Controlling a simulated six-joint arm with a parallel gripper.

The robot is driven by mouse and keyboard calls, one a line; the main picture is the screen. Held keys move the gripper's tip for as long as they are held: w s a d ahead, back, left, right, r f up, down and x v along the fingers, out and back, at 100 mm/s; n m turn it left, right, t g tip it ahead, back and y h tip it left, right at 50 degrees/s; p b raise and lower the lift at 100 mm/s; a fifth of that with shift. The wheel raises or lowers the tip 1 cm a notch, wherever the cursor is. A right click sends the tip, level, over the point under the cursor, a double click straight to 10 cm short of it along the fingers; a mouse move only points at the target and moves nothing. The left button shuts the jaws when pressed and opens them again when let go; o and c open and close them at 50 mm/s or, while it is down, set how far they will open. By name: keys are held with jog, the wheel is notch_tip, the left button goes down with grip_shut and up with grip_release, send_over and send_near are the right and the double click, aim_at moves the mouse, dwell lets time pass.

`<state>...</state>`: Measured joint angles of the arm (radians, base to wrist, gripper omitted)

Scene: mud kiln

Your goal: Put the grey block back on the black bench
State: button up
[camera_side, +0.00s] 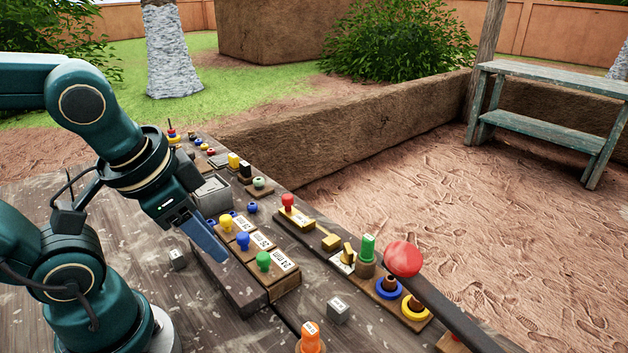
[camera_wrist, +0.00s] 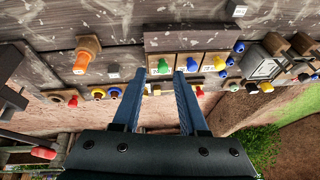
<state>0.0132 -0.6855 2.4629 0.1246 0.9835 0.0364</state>
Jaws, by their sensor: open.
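One small grey block (camera_side: 178,259) with a label lies on the table to the left of my gripper. Another labelled grey block (camera_side: 339,310) stands on the table at the front right. Both show in the wrist view, one at the top edge (camera_wrist: 236,9) and one to the left of my fingers (camera_wrist: 113,71). A long dark block (camera_side: 238,288), seemingly the black bench, lies along the knob boards; its top strip shows in the wrist view (camera_wrist: 185,40). I see nothing on it. My gripper (camera_wrist: 160,74) is open and empty, pointing down above the bench and knob boards (camera_side: 222,256).
Boards with blue, yellow and green (camera_side: 264,261) knobs adjoin the dark block. An orange knob (camera_side: 311,338) stands at the front. A red-ended lever (camera_side: 404,259) and ringed pegs (camera_side: 389,285) are to the right. A grey box (camera_side: 211,194) stands behind. Bare table lies at left.

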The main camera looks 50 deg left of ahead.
jog(key=s+a+f+m+g+y, duration=0.2)
jog(key=a+f+m+g+y, duration=0.1)
jog(key=f+m+g, duration=0.15)
jog(key=m+g+y, duration=0.1)
jog(key=m+y, duration=0.6)
jog(key=m, duration=0.2)
send_near(178, 258)
jog(key=shift+d+r, duration=0.5)
jog(key=shift+f+m+t+y, duration=0.35)
jog(key=shift+f+m+y, duration=0.35)
jog(key=shift+m+y, duration=0.35)
jog(key=shift+s+f+m, duration=0.25)
jog(key=shift+f+m, duration=0.05)
jog(key=shift+m, duration=0.3)
jog(key=x, duration=0.6)
jog(key=shift+a, duration=0.1)
jog(key=shift+f+x, duration=0.1)
jog(key=shift+x, duration=1.3)
jog(key=shift+f+x, duration=0.15)
jog(key=shift+x, duration=1.2)
grip_shut()
